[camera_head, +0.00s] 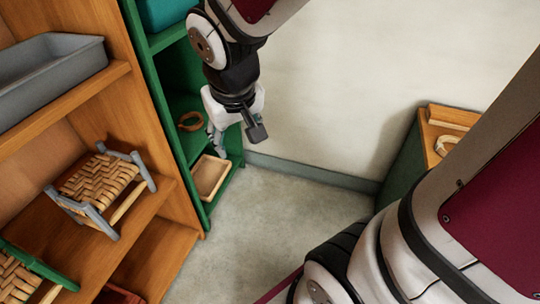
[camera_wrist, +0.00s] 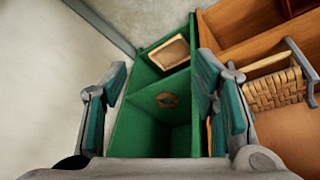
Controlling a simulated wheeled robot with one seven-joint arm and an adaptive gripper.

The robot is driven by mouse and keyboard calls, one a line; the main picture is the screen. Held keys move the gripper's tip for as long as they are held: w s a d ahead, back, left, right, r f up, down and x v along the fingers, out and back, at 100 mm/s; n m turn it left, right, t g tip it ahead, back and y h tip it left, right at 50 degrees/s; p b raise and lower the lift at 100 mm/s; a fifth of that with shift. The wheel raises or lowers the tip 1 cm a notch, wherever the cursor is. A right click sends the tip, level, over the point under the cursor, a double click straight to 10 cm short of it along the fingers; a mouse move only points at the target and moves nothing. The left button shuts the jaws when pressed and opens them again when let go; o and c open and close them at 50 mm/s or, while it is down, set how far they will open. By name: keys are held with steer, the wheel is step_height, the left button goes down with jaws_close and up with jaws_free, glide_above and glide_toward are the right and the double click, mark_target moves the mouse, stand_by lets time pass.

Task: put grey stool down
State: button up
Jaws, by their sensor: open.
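The grey stool (camera_head: 97,178) has a grey frame and a woven tan seat. It stands on a middle board of the wooden shelf unit (camera_head: 150,205), in the left of the head view. In the wrist view the grey stool (camera_wrist: 272,88) is at the right edge, partly cut off. My gripper (camera_head: 238,138) is open and empty, to the right of the stool and apart from it, in front of the green shelf. In the wrist view my gripper (camera_wrist: 160,92) has its teal-padded fingers wide apart, with nothing held between them.
The green shelf unit (camera_head: 207,218) holds a brown ring (camera_head: 190,121) and a shallow wooden tray (camera_head: 210,177). A grey bin (camera_head: 50,75) is on the upper wooden board. A green-framed woven stool (camera_head: 38,262) is at lower left. A cabinet (camera_head: 400,160) stands right; the floor between is clear.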

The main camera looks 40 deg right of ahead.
steer(key=s+a+r+g+y, duration=0.1)
steer(key=s+r, duration=0.1)
steer(key=s, duration=0.9)
steer(key=s+a+r+n+g, duration=0.1)
steer(key=s+r+g, duration=0.1)
steer(key=s, duration=0.8)
steer(key=shift+s+a+r+y, duration=0.3)
steer(key=shift+s+r+y, duration=0.1)
steer(key=shift+r, duration=0.35)
steer(key=shift+w, duration=0.1)
step_height(320, 180, up, 29)
steer(key=t+p, duration=0.3)
steer(key=p, duration=2.4)
steer(key=shift+d+t, duration=0.3)
